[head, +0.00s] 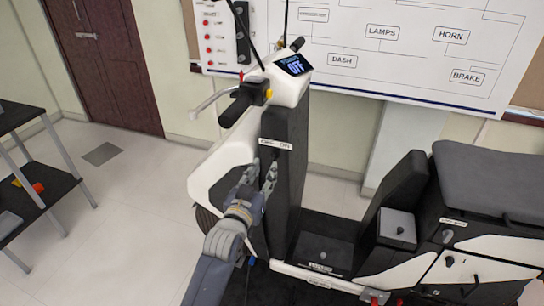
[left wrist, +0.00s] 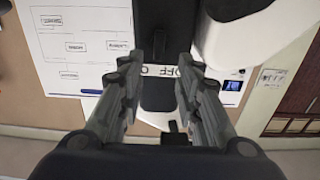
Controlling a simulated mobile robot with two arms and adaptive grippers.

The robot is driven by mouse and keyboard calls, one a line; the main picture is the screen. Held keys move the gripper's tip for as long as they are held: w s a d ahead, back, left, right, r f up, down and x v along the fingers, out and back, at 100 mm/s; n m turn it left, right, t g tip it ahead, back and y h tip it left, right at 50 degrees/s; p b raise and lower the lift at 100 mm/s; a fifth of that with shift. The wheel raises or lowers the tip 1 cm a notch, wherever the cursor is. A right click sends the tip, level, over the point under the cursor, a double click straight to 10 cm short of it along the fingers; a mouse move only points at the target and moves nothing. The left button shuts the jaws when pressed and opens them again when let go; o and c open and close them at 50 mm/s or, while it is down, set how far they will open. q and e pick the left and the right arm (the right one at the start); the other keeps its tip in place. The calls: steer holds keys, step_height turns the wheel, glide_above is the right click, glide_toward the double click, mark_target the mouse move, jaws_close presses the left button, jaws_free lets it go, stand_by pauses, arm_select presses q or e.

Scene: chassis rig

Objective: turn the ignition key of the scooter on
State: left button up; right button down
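The scooter's black front column (head: 286,185) stands upright in the head view, with a white OFF/ON label (head: 276,144) across it. The dash screen (head: 294,65) on top reads OFF. My left gripper (head: 263,170) is at the column just below the label, its fingers apart. In the left wrist view the open fingers (left wrist: 159,65) straddle the label (left wrist: 190,71), seen upside down, with a clear gap between them. My right gripper is not in view.
The handlebar grip (head: 240,101) and a lever stick out left above my gripper. The scooter's seat (head: 490,180) and side panels stand at the right. A dark shelf (head: 40,190) with small coloured items is at the far left. A wiring board (head: 380,50) hangs behind.

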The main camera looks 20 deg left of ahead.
mark_target(272, 157)
arm_select(q)
steer(key=w, duration=0.4)
steer(key=shift+w+d+r+p, duration=0.1)
steer(key=shift+w+d+p, duration=0.15)
steer(key=shift+w+p, duration=0.1)
steer(key=shift+w, duration=0.9)
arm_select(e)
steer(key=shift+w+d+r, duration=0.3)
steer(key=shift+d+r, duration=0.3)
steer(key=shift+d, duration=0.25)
arm_select(q)
jaws_close()
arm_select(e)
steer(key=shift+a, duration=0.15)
